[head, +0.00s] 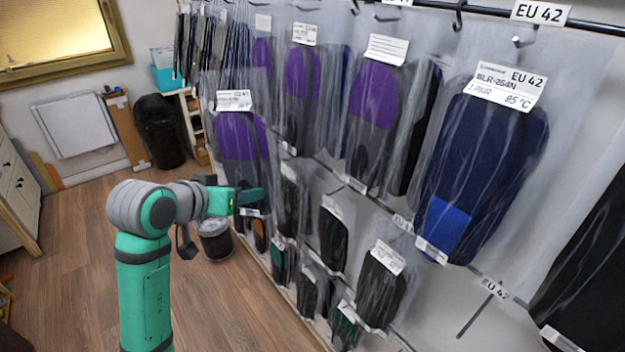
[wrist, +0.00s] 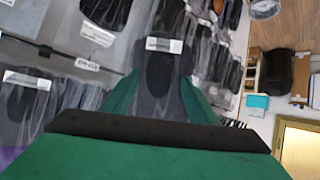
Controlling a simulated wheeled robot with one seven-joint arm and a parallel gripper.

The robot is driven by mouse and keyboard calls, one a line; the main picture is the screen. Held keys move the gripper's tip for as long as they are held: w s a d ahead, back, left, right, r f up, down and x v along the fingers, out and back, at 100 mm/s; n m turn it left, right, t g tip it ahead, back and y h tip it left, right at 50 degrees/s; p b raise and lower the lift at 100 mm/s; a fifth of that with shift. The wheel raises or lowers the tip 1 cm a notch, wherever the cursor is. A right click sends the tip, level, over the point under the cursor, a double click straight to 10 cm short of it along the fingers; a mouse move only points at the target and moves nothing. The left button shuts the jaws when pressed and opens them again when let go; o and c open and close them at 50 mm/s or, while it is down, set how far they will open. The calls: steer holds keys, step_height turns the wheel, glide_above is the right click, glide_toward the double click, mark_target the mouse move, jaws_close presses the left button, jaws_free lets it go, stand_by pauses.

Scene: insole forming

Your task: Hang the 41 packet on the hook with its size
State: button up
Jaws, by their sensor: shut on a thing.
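A clear packet with purple and dark grey insoles (head: 238,138) is upright in front of the rack in the head view. The small print on its white top label (head: 234,100) seems to end in 41. My gripper (head: 245,200) is at the packet's lower end, shut on it. In the wrist view the green fingers (wrist: 163,98) stand on both sides of a dark grey part of the packet (wrist: 160,72). Whether the packet's top touches a hook is not clear. The hooks behind it are hidden.
Rows of hanging packets fill the rack on the right, close to my gripper. Wooden floor (head: 70,240) is clear on the left.

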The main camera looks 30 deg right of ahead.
steer(key=s+d+r+m+g+h, duration=0.1)
steer(key=s+d+r+m+g, duration=0.25)
steer(key=s+r, duration=0.5)
steer(key=s+d+r+m+g+h, duration=0.1)
steer(key=s+d+r+m+g, duration=0.25)
steer(key=s, duration=0.85)
steer(key=shift+n, duration=0.3)
steer(key=d, duration=0.8)
steer(key=shift+w+d, duration=0.25)
steer(key=shift+w, duration=0.05)
steer(key=shift+f, duration=0.25)
stand_by(0.6)
steer(key=o, duration=1.2)
